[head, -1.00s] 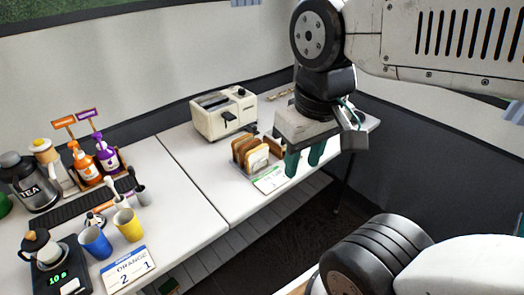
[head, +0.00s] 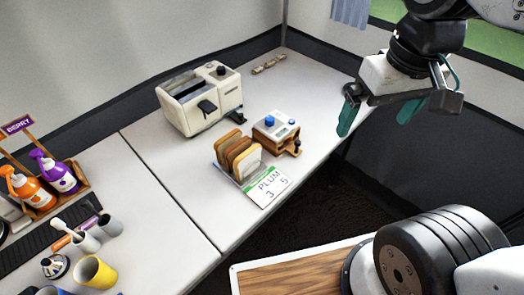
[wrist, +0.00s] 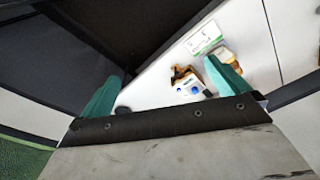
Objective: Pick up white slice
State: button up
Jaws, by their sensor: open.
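The white slice (head: 248,164) stands upright at the front of a row of brown bread slices (head: 232,147) in a rack on the white table. In the wrist view the bread (wrist: 229,57) is small and partly hidden behind one green finger. My gripper (head: 379,117) is open and empty, raised to the right of the rack, near the table's right edge. Its two green fingers are apart, and they also show in the wrist view (wrist: 160,88).
A cream toaster (head: 203,98) stands behind the rack. A box with blue knobs (head: 276,128) is right of the bread. A PLUM card (head: 267,187) lies in front. Orange and purple bottles (head: 58,176) and a yellow cup (head: 94,274) are at left. The table's back right is mostly clear.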

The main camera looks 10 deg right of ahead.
jog(key=w+a+f+n, duration=0.2)
jog(key=w+a+f, duration=0.25)
jog(key=w, duration=0.45)
jog(key=n+g, duration=0.1)
jog(key=n, duration=0.3)
send_over(248, 151)
notch_tip(248, 151, down, 14)
jog(key=shift+w+d+r, duration=0.1)
jog(key=shift+w+d, duration=0.05)
jog(key=f, duration=0.7)
jog(key=shift+s+a+f, duration=0.1)
jog(key=shift+s+a, duration=0.1)
jog(key=shift+f, duration=0.45)
jog(key=c, duration=0.6)
